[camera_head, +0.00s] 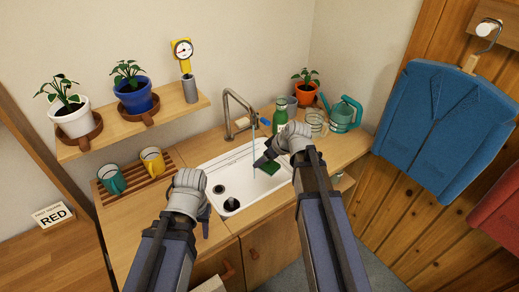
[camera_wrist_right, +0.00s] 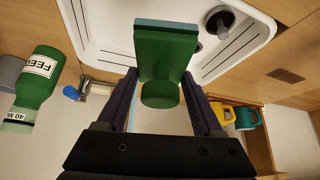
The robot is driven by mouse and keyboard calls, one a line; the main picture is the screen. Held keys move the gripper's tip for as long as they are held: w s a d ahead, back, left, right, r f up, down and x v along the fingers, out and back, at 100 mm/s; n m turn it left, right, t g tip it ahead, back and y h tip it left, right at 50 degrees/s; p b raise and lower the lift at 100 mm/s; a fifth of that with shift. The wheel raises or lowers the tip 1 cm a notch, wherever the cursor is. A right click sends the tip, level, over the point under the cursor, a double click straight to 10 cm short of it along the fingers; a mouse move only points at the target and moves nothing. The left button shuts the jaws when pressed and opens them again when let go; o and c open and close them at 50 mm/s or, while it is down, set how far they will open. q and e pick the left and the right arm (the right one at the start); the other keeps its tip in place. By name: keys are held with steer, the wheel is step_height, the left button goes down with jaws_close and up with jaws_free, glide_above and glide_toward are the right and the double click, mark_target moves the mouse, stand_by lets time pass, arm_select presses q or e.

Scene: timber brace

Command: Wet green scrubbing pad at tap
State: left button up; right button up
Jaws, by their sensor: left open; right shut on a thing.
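The green scrubbing pad (camera_head: 271,168) is over the white sink (camera_head: 226,172), on its right side. In the right wrist view the pad (camera_wrist_right: 166,50) has a flat block, a pale blue-grey edge and a round knob. My right gripper (camera_head: 264,159) is shut on the knob, with a finger on each side (camera_wrist_right: 160,88). The tap (camera_head: 238,98) curves over the sink. A thin blue stream of water (camera_head: 254,148) falls beside my right gripper; whether it touches the pad is hard to tell. My left gripper (camera_head: 205,217) is open and empty at the sink's front left.
A green bottle (camera_head: 280,115), glass jar (camera_head: 316,124) and teal watering can (camera_head: 344,115) stand right of the tap. Teal (camera_head: 111,179) and yellow (camera_head: 153,161) mugs stand on the slatted rack at left. A shelf (camera_head: 180,108) with potted plants hangs above.

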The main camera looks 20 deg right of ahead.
stand_by(0.6)
steer(key=shift+s+d+r+p, duration=0.15)
steer(key=shift+s+r+p, duration=0.9)
steer(key=shift+s, duration=0.2)
steer(key=shift+s+d+r+p, duration=0.1)
steer(key=shift+s+r+p, duration=0.9)
steer(key=shift+s, duration=0.25)
arm_select(q)
step_height(320, 180, up, 4)
steer(key=shift+c, duration=0.3)
